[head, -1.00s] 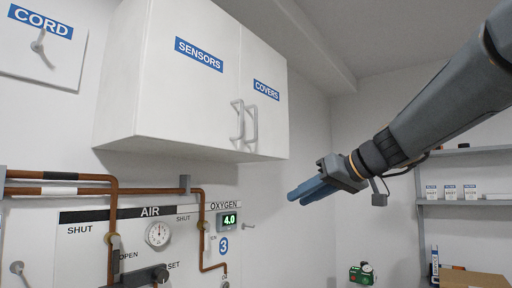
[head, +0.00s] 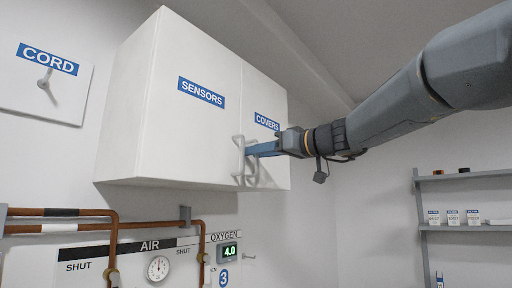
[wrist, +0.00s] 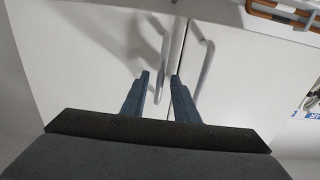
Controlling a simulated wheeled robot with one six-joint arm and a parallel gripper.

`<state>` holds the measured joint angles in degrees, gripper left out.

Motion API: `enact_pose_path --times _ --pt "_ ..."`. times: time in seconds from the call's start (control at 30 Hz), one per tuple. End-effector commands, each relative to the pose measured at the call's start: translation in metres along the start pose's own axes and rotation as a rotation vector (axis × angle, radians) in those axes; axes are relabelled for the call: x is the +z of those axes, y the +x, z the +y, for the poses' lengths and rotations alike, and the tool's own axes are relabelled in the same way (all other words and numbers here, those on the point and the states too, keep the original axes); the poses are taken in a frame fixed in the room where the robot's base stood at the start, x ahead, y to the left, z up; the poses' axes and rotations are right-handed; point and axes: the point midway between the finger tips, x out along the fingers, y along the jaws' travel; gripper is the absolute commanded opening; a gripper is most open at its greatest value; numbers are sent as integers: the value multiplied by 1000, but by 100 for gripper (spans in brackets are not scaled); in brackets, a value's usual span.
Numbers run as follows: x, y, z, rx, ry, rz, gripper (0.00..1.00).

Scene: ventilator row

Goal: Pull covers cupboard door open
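The white covers door (head: 266,95), with a blue COVERS label (head: 267,122), is the right door of the wall cupboard and looks shut. Its grey bar handle (head: 253,176) is partly hidden behind my fingers. My gripper (head: 250,151) reaches in from the right with its blue fingers at this handle. In the wrist view, my gripper (wrist: 161,76) has its fingertips apart. The covers handle (wrist: 164,78) shows between them, left of the door seam. Whether the fingers touch it, I cannot tell.
The sensors door (head: 190,130) is beside it, shut; its handle (head: 238,160) stands close to my fingertips, and it also shows in the wrist view (wrist: 205,70). Copper pipes (head: 60,228) and a gas panel (head: 130,250) are below. A shelf (head: 460,176) stands at the right.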

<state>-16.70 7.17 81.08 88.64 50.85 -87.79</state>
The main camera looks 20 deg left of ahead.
Motion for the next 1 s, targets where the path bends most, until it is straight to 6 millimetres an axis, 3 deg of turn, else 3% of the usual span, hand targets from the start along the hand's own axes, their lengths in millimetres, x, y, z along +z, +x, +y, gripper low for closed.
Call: enact_pose_path --times 0.33,0.5,1.0 --pt "1 5 0 1 0 0 27" --pt "1 5 0 1 0 -1 0" --pt "1 5 0 1 0 -1 0"
